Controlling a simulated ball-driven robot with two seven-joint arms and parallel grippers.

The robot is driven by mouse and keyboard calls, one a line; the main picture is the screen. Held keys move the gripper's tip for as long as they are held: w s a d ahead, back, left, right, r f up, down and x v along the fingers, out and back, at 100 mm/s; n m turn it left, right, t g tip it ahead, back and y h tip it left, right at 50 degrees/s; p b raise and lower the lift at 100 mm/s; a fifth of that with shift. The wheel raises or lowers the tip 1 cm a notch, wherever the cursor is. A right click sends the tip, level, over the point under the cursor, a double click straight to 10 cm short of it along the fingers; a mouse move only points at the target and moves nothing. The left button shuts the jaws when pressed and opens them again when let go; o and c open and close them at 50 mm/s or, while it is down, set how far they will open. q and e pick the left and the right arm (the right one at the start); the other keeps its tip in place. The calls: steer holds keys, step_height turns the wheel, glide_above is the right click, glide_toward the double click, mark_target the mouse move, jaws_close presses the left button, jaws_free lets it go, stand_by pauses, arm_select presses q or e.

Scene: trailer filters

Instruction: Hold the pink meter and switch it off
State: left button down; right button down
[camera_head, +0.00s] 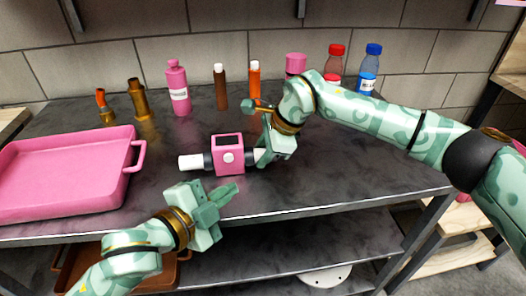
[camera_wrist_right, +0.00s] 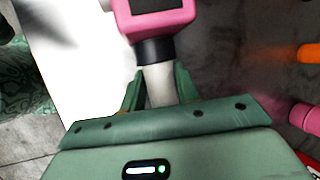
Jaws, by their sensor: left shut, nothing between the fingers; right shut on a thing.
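The pink meter (camera_head: 228,156) is a small box with a dark screen on top, a round white button on its front and white pipe ends on both sides. My right gripper (camera_head: 262,155) is shut on the meter's right pipe end. In the right wrist view, its fingers (camera_wrist_right: 158,90) sit on both sides of the white pipe, below the pink body (camera_wrist_right: 158,20). The dark screen shows no readable text. My left gripper (camera_head: 232,192) is shut and empty, just in front of and below the meter, apart from it.
A pink tray (camera_head: 138,160) lies on the left of the dark table (camera_head: 330,190). Along the back stand brass fittings (camera_head: 137,98), a pink bottle (camera_head: 177,85), brown (camera_head: 220,88) and orange (camera_head: 254,80) tubes, and bottles with red (camera_head: 336,50) and blue (camera_head: 373,50) caps. A brown tray is on the lower shelf.

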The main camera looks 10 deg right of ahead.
steer(key=c, duration=0.9)
jaws_free()
steer(key=shift+c, duration=0.2)
